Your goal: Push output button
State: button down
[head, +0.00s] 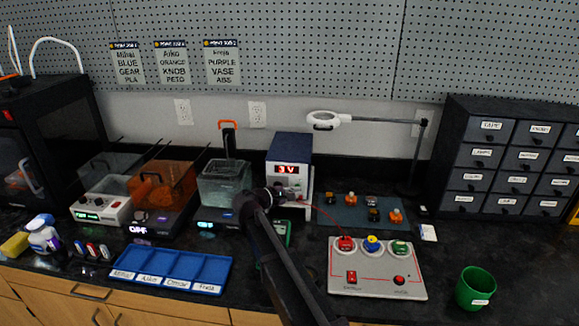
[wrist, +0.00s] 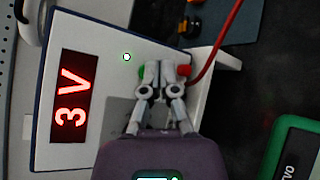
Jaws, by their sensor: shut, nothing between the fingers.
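The power supply (head: 289,150) stands at the back middle of the bench, with a dark blue case and a white front. Its red display (wrist: 72,97) reads 3 V. Contact cannot be told. In the head view my gripper (head: 277,193) covers the panel's lower part.
A red lead (wrist: 218,45) runs from the red terminal to the control box (head: 376,284). A green-edged meter (wrist: 292,150) lies at lower right in the wrist view. A clear tank (head: 223,183) stands left of the supply, a mat with small parts (head: 345,216) right.

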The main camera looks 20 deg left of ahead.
jog(key=shift+s+d, duration=0.1)
jog(key=shift+s, duration=0.25)
jog(key=shift+s, duration=0.1)
jog(key=shift+s+d, duration=0.25)
jog(key=shift+s, duration=0.7)
jog(key=shift+s+d, duration=0.2)
jog(key=shift+s, duration=0.7)
jog(key=shift+s+d, duration=0.25)
jog(key=shift+s, duration=0.7)
dwell(0.8)
